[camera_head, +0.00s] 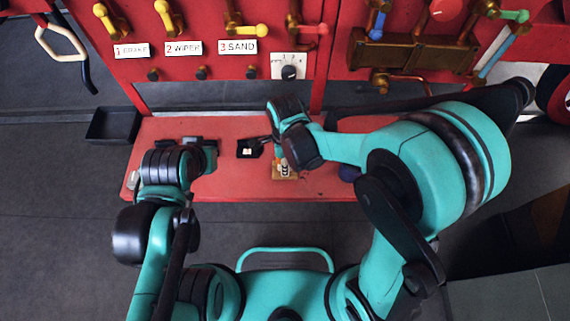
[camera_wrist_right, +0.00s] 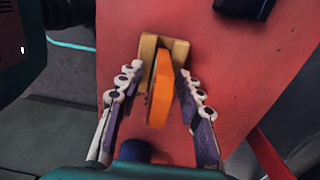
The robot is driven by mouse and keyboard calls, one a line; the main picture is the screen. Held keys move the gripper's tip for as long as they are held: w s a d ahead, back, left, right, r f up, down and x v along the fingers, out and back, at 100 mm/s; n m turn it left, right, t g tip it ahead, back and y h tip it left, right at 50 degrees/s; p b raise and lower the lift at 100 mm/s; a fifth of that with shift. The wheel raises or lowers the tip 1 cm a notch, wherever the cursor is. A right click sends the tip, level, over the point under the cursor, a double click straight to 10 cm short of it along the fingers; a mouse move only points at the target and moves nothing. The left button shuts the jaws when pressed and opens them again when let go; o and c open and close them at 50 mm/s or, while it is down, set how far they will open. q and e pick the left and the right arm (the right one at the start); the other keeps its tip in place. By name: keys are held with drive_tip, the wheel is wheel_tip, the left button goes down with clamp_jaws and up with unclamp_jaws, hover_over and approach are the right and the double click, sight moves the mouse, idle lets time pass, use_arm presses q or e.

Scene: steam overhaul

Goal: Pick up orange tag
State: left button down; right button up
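The orange tag (camera_wrist_right: 161,92) stands edge-on in the right wrist view, at a small tan holder (camera_wrist_right: 150,46) on the red bench. The holder also shows in the head view (camera_head: 286,176), below my right gripper (camera_head: 282,164). In the right wrist view my right gripper (camera_wrist_right: 158,72) is open, with one finger on each side of the tag. A gap shows at the left finger; the right finger is closer, and I cannot tell if it touches. My left gripper (camera_head: 205,157) is over the left part of the bench, its fingers too dark to read.
The red bench (camera_head: 235,184) carries a small black tray (camera_head: 250,149) left of the holder and a dark blue round object (camera_head: 349,173) to the right. Behind stands a red panel (camera_head: 215,90) with valves and labels. A black bin (camera_head: 113,124) is at the left.

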drive_tip(key=shift+r, duration=0.1)
clamp_jaws()
drive_tip(key=shift+r+p, duration=0.35)
drive_tip(key=shift+r, duration=0.35)
wheel_tip(320, 180, up, 3)
drive_tip(key=shift+p, duration=0.7)
drive_tip(key=s+d+r+p, duration=0.3)
drive_tip(key=s+d+r, duration=0.3)
drive_tip(key=d, duration=0.3)
drive_tip(key=shift+s+r, duration=0.3)
drive_tip(key=shift+s, duration=0.55)
